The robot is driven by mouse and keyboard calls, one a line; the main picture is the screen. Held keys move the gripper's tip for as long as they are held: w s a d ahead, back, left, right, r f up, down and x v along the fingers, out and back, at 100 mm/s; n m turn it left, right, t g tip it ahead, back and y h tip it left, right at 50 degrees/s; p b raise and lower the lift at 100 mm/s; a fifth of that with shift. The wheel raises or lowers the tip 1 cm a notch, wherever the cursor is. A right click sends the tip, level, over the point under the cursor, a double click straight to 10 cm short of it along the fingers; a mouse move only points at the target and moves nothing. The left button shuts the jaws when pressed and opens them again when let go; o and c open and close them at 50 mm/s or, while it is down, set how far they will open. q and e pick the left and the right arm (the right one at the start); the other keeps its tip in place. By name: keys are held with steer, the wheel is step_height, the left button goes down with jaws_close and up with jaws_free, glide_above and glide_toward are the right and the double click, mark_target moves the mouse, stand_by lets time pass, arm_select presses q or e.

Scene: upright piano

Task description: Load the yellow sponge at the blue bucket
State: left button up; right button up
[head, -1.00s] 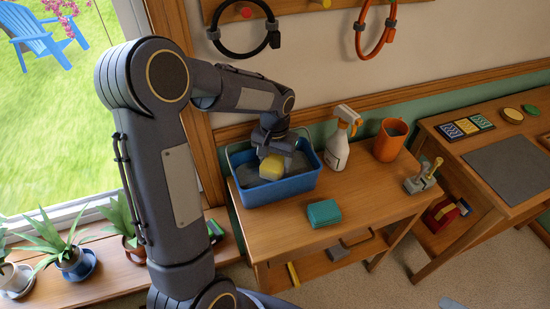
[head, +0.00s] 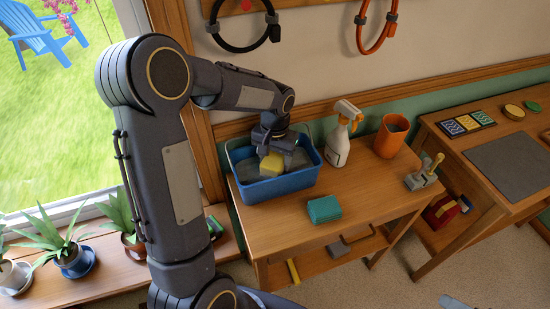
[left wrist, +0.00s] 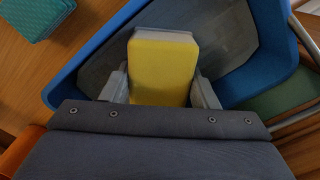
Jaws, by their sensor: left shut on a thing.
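The yellow sponge (head: 271,165) has a grey layer and is held in my left gripper (head: 273,158), which is shut on it. It also shows in the left wrist view (left wrist: 162,70), between the two fingers (left wrist: 160,88). The blue bucket (head: 279,186) is a rectangular tub on the left end of the wooden table. The sponge is over the bucket's opening, at or just below rim level. Whether it touches the grey bottom is unclear. The bucket's blue wall fills much of the left wrist view (left wrist: 90,55).
A teal sponge (head: 324,209) lies in front of the bucket on the table (head: 362,205). A white spray bottle (head: 339,145) and an orange cup (head: 391,136) stand to its right. Potted plants (head: 72,250) line the sill at left.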

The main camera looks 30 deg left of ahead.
mark_target(275, 158)
arm_select(q)
steer(key=shift+f+b, duration=0.35)
steer(key=shift+f, duration=0.2)
stand_by(1.1)
steer(key=shift+r+p, duration=2.85)
steer(key=shift+r, duration=0.75)
steer(key=shift+f, duration=0.1)
